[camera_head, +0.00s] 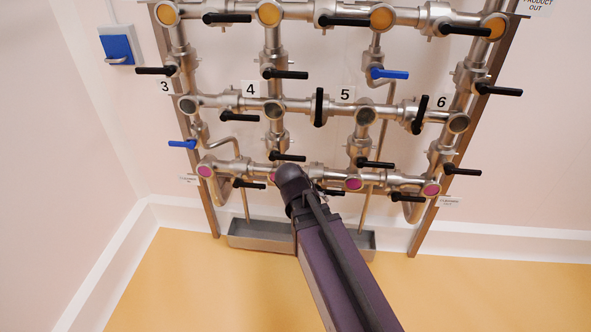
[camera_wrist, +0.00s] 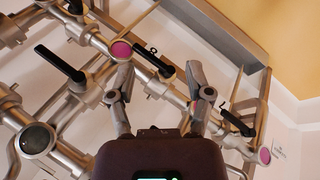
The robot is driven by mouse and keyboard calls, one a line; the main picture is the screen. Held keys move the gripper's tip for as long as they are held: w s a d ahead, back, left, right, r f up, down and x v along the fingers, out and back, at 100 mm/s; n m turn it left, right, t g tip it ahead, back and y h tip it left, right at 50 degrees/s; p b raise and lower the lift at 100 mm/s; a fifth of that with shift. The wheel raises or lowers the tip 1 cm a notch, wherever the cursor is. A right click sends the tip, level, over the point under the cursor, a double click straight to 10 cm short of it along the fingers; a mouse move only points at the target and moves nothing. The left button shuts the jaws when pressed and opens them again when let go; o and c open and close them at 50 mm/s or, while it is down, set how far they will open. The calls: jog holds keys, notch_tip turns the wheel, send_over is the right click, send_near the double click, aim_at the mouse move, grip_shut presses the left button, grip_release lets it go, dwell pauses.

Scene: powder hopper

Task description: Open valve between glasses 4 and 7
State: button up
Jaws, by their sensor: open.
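Glass 4 (camera_head: 274,109) is the dark round sight glass next to the label 4 in the head view. The valve on this pipe has a black handle (camera_head: 287,156) pointing right, across the pipe. My gripper (camera_wrist: 162,82) is open and empty, its two fingers spread towards the lower pipe row in the wrist view. In the head view my arm hides the fingers. The valve just above my wrist cannot be made out in the wrist view.
Other black handles, such as the one below glass 5 (camera_head: 376,164), stand close by. A blue handle (camera_head: 183,144) is at the left. A grey tray (camera_head: 250,243) lies under the pipes. Several pipes surround my gripper; the yellow floor in front is clear.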

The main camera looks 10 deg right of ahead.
jog(key=w+a+f+n+t+h+b, duration=0.25)
jog(key=w+t+h+b, duration=0.2)
jog(key=w+b, duration=0.3)
jog(key=n+t+h+b, duration=0.2)
jog(key=n+t+b, duration=0.3)
jog(key=t+b, duration=0.15)
send_near(294, 160)
jog(key=v, duration=0.3)
jog(key=shift+d+r+y+b, duration=0.1)
jog(key=shift+r+y+b, duration=0.15)
jog(key=shift+b, duration=0.1)
jog(key=x, duration=1.3)
jog(key=shift+w+d+f, duration=0.1)
jog(key=shift+w+d, duration=0.15)
jog(key=shift+d, duration=0.1)
grip_shut()
jog(key=shift+d, duration=0.25)
jog(key=shift+a+n, duration=0.25)
jog(key=shift+n, duration=0.1)
